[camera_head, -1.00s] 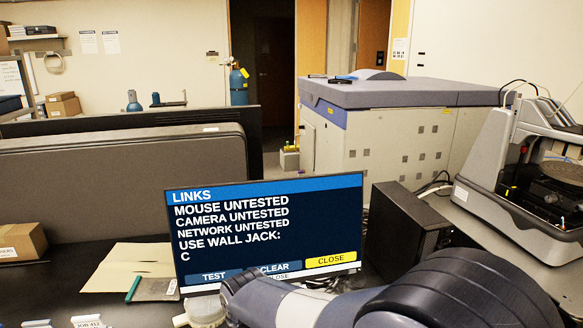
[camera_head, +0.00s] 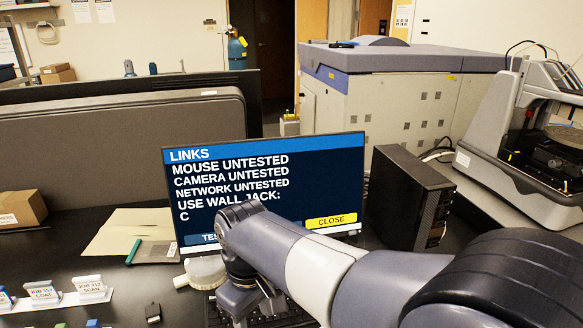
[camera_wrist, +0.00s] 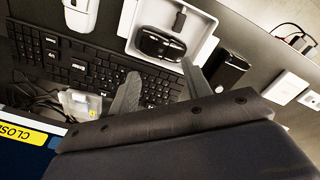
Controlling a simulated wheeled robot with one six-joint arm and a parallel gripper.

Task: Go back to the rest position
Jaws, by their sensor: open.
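My gripper (camera_wrist: 162,82) shows in the wrist view with its two fingers apart and nothing between them. It hangs over the desk, with the black keyboard (camera_wrist: 70,58) beyond the fingers at left. A white tray (camera_wrist: 207,48) holding a dark device (camera_wrist: 160,44) lies beyond the fingertips. In the head view my arm reaches in from the lower right and bends down in front of the monitor (camera_head: 260,175); the fingertips cannot be made out there. The monitor shows a LINKS page with untested entries and a CLOSE button. No mark of a rest position is in view.
A black computer case (camera_head: 405,195) stands right of the monitor, and the profiler (camera_head: 500,185) stands farther right. A folder (camera_head: 120,235), a cardboard box (camera_head: 20,208) and small labelled stands (camera_head: 90,287) lie at left. In the wrist view, a white mouse (camera_wrist: 80,15) lies near the keyboard.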

